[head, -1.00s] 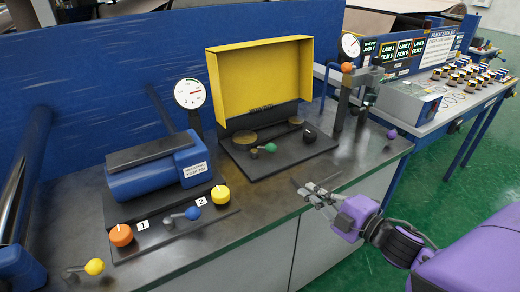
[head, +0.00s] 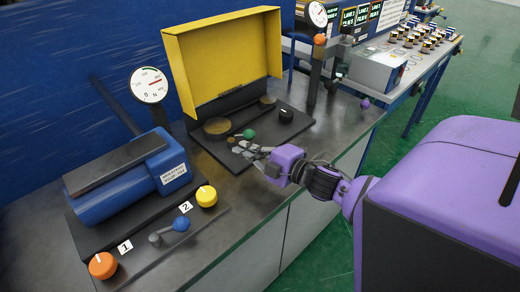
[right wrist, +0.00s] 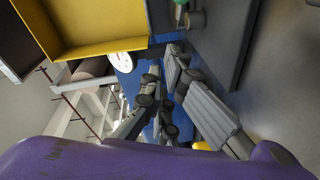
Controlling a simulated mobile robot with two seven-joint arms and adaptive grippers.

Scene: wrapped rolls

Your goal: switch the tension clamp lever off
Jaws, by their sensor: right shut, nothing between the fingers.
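Several ball-handled levers are in the head view, and I cannot read which one is labelled tension clamp. A green-ball lever (head: 249,133) is on the black plate in front of the open yellow cover (head: 225,60). A blue-ball lever (head: 181,224) lies between the orange knob (head: 102,265) and the yellow knob (head: 206,196), on the plate before the blue unit (head: 130,175). My right gripper (head: 243,149) is shut and empty, just in front of the green-ball lever. In the right wrist view the green ball (right wrist: 180,10) shows at the top edge, apart from the fingers. My left gripper is not in view.
A black knob (head: 286,115) is right of the green-ball lever. A round gauge (head: 149,86) stands behind the blue unit. A post with an orange ball (head: 320,39) and a purple ball (head: 365,104) are farther right. The dark bench top (head: 255,195) is clear near its front edge.

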